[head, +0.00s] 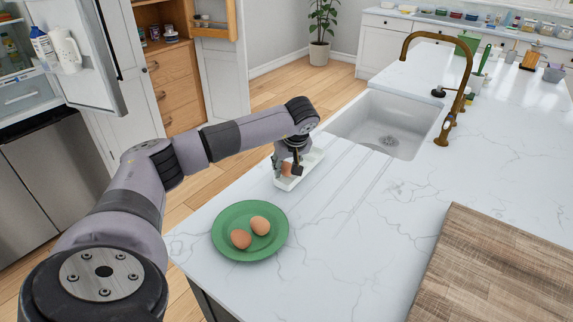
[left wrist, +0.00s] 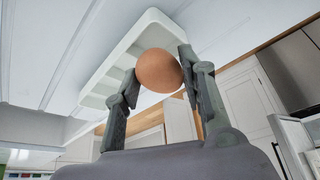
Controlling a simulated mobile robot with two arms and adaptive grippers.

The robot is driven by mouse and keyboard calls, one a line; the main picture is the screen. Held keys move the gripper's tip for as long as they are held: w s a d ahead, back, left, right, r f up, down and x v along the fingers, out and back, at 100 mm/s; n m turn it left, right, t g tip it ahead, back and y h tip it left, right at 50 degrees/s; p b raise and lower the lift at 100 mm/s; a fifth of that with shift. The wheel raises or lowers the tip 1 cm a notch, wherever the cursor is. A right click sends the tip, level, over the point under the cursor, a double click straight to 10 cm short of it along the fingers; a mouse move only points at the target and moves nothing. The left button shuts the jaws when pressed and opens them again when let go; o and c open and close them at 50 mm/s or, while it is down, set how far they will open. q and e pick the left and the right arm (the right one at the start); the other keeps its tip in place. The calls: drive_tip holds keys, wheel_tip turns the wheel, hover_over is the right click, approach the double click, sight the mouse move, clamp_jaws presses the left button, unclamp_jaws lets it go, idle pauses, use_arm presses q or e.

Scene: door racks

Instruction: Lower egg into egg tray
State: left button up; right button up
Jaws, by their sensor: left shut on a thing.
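My left gripper (head: 287,170) is over the white egg tray (head: 313,160) near the counter's left edge. In the left wrist view my left gripper (left wrist: 158,85) is shut on a brown egg (left wrist: 158,69), one finger on each side. The egg overlaps the egg tray (left wrist: 115,62) in that view; the gap between them is hard to tell. Two brown eggs (head: 260,225) (head: 240,239) lie on a green plate (head: 232,249) in front of the tray. My right gripper is not in view.
The white sink (head: 387,121) with a brass faucet (head: 457,98) is behind and right of the tray. A wooden board (head: 497,272) lies at the front right. The marble counter (head: 370,235) between plate and board is clear. The open fridge door (head: 88,62) stands at the left.

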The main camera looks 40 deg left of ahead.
use_arm(q)
drive_tip(key=shift+f+b, duration=0.35)
drive_tip(key=shift+f, duration=0.3)
idle(0.4)
drive_tip(key=o, duration=0.8)
